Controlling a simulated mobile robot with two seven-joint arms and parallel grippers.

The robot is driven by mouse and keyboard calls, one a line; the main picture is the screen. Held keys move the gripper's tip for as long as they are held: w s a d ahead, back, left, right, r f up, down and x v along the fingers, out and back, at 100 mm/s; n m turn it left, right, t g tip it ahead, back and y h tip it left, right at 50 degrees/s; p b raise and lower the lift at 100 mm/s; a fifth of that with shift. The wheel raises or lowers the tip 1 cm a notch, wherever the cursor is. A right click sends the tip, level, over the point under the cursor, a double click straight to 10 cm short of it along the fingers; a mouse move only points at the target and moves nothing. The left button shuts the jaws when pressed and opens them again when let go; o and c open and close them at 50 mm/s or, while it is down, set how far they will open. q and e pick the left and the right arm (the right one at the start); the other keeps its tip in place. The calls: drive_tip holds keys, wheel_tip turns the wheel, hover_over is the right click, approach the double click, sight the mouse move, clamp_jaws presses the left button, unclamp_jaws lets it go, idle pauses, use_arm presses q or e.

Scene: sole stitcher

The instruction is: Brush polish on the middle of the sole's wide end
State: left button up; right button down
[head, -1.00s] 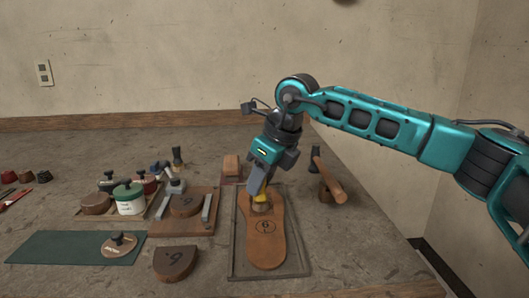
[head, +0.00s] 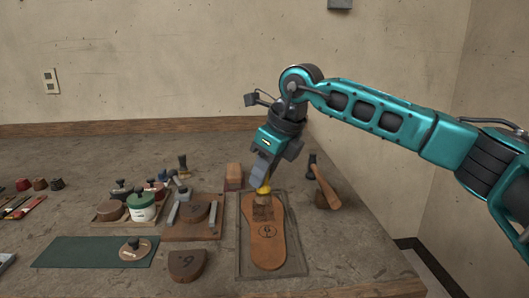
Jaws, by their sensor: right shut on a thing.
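The brown leather sole (head: 266,249) lies flat in a shallow grey tray (head: 301,262), its wide end at the far side. It bears a round mark near its middle. My left gripper is not in view.
A hammer (head: 326,186) lies right of the tray. A clamp board (head: 204,233) and a loose brown block (head: 187,263) are to its left. A white jar with a green lid (head: 142,207) stands further left, behind a green mat (head: 82,252).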

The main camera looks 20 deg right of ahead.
drive_tip(key=shift+r+p, duration=0.55)
drive_tip(key=shift+r, duration=0.5)
